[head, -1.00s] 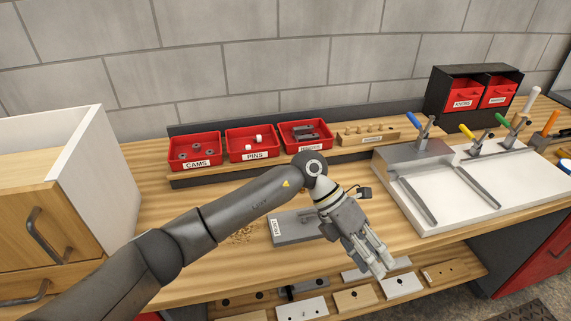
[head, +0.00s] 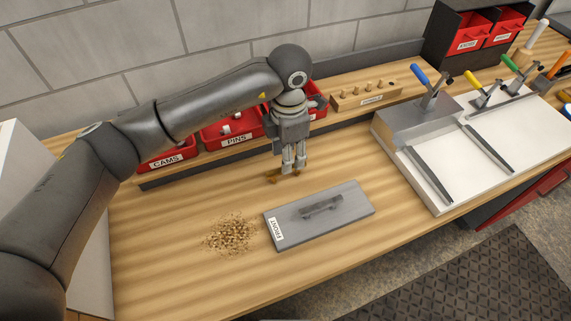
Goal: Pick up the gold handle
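The gold handle (head: 271,178) lies on the wooden bench, behind the grey board. Part of it is hidden by my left gripper (head: 294,172), which points down with its fingertips at the handle's right part. The two fingers are close together with a narrow gap. I cannot tell whether they are shut on the handle or only around it. My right gripper is not in view.
A grey board (head: 350,201) labelled FRONT, with a dark handle (head: 322,206) on it, lies in front. Wood shavings (head: 230,234) lie to its left. Red bins (head: 168,155) stand behind. A white clamp fixture (head: 450,185) is at right.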

